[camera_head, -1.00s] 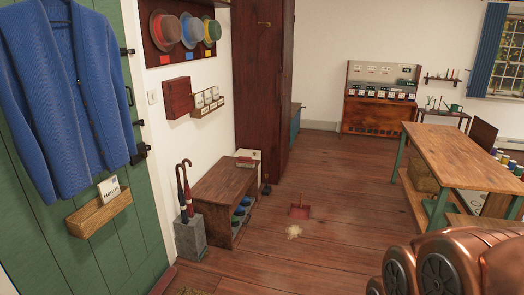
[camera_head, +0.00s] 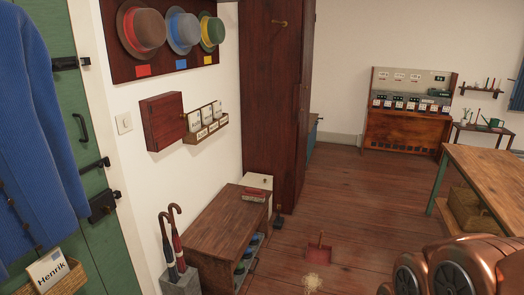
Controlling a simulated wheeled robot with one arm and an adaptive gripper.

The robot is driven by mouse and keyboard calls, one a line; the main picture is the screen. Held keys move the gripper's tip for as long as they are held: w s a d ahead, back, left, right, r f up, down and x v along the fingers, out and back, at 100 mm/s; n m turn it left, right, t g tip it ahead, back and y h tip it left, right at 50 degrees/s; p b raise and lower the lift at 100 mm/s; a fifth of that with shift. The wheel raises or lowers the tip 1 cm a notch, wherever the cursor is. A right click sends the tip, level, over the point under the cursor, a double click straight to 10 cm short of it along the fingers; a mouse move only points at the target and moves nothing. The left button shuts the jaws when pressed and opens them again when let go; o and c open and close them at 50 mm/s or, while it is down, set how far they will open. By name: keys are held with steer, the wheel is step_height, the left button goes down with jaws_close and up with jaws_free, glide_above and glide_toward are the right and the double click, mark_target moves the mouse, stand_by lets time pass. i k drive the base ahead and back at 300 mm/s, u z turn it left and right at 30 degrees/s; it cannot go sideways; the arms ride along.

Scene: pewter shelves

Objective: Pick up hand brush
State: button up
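A small reddish-brown object with a pale underside, which looks like the hand brush (camera_head: 254,195), lies on top of the wooden bench (camera_head: 218,205) near its far end. It is small in the view, so its details are hard to tell. A red dustpan (camera_head: 318,254) with an upright handle sits on the floor to the right of the bench. A pale pile of debris (camera_head: 313,282) lies in front of it. Copper-coloured parts of my arm show at the lower right. My gripper's fingers are not in view.
An umbrella stand (camera_head: 180,284) stands before the bench's near end. A dark wooden cabinet (camera_head: 272,90) rises behind the bench. A wooden table (camera_head: 490,172) stands at the right. Open floor lies between bench and table.

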mark_target(250, 194)
steer(key=i, duration=3.2)
steer(key=u, duration=2)
steer(key=i, duration=0.25)
steer(key=z, duration=0.15)
